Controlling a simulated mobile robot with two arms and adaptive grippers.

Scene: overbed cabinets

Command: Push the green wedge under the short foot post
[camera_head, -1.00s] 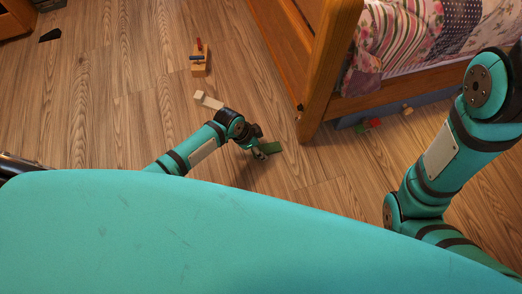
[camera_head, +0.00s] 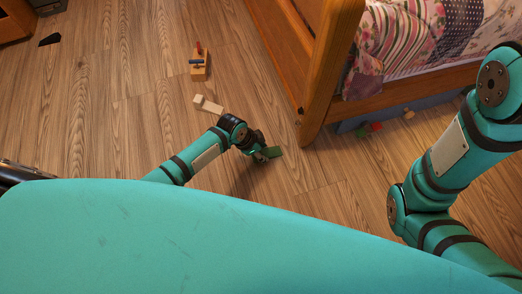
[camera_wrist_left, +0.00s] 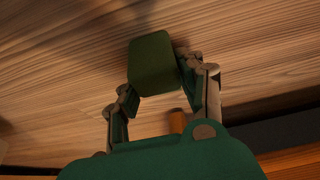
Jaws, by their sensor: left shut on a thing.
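The green wedge (camera_head: 275,152) is low over or on the floor, left of the bed's foot post. My left gripper (camera_head: 265,153) is shut on it. In the left wrist view the green wedge (camera_wrist_left: 153,62) sits between the two fingers of my left gripper (camera_wrist_left: 152,88). The foot post (camera_head: 313,125) is wooden and stands at the bed's near corner, a short gap to the right of the wedge. Whether there is a gap under the post cannot be told. My right arm shows at the right, but its gripper is out of view.
A pale wooden block piece (camera_head: 207,104) and a wooden toy with red and blue parts (camera_head: 200,68) lie on the floor behind my left arm. Small blocks (camera_head: 376,127) lie by the bed's side. The floor (camera_head: 130,90) at left is mostly clear.

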